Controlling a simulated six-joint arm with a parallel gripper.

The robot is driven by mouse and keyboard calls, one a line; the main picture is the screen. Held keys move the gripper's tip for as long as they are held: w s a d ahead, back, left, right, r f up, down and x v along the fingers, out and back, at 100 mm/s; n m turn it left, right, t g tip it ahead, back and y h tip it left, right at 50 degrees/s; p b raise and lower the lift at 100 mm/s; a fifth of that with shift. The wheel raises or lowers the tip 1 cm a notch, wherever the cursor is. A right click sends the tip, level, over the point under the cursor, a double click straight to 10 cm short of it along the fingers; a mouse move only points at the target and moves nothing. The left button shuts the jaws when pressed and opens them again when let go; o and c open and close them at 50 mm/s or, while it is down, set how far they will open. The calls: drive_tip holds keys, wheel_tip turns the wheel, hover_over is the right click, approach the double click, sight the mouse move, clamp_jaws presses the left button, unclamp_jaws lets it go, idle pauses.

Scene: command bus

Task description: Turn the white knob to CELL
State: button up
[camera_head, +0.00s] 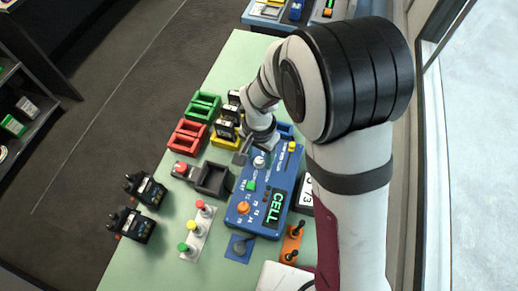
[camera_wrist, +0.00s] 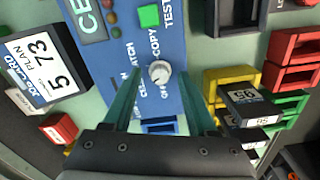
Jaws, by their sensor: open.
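The white knob (camera_wrist: 158,72) sits on a blue panel (camera_wrist: 188,50), with printed words around it that include OFF, CELL and COPY. In the wrist view my gripper (camera_wrist: 160,82) is open, its two teal fingers on either side of the knob with gaps showing. I cannot tell how far above the panel the fingertips are. The knob carries a mark, but its exact pointing is too small to read. In the head view the knob (camera_head: 259,162) is near the panel's far end, and my gripper (camera_head: 244,150) is beside it, partly hidden. A green display (camera_head: 276,205) reads CELL.
A green button (camera_wrist: 149,16) is close to the knob. An orange knob (camera_head: 243,208) is at the panel's near end. A card box (camera_wrist: 45,65) reading 573 stands beside the panel.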

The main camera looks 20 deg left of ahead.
sight(259, 160)
wheel_tip(259, 160, up, 16)
drive_tip(key=shift+f, duration=0.2)
drive_tip(key=s+d+m+y, duration=0.1)
drive_tip(key=s+d+m, duration=0.1)
drive_tip(key=s+d, duration=1.4)
drive_tip(key=shift+d+r+m+y, duration=0.3)
drive_tip(key=shift+d+r+y, duration=0.05)
drive_tip(key=shift+d+y, duration=0.05)
drive_tip(key=shift+o, duration=0.2)
